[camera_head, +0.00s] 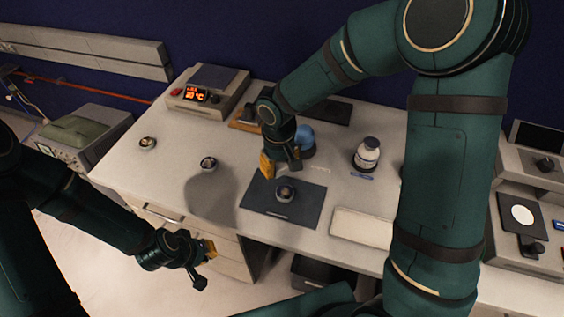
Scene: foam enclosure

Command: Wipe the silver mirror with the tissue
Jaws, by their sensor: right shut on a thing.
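A small round mirror-like piece with a metallic rim (285,193) sits on a dark mat (260,205) in the middle of the bench. My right gripper (280,164) points down just above and behind it. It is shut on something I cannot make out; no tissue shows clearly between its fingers. Two similar round pieces stand on the bare bench to the left, one near the mat (208,162) and one near the far left edge (147,143). I cannot tell which is silver. My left gripper (203,266) is open and empty, in front of the bench's drawers.
A heater with a red display (208,95) stands at the back left. A blue rounded thing (307,142) stands behind my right gripper, with a white bottle (367,154) to its right. A white flat block (362,228) lies right of the mat. The bench's left part is mostly clear.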

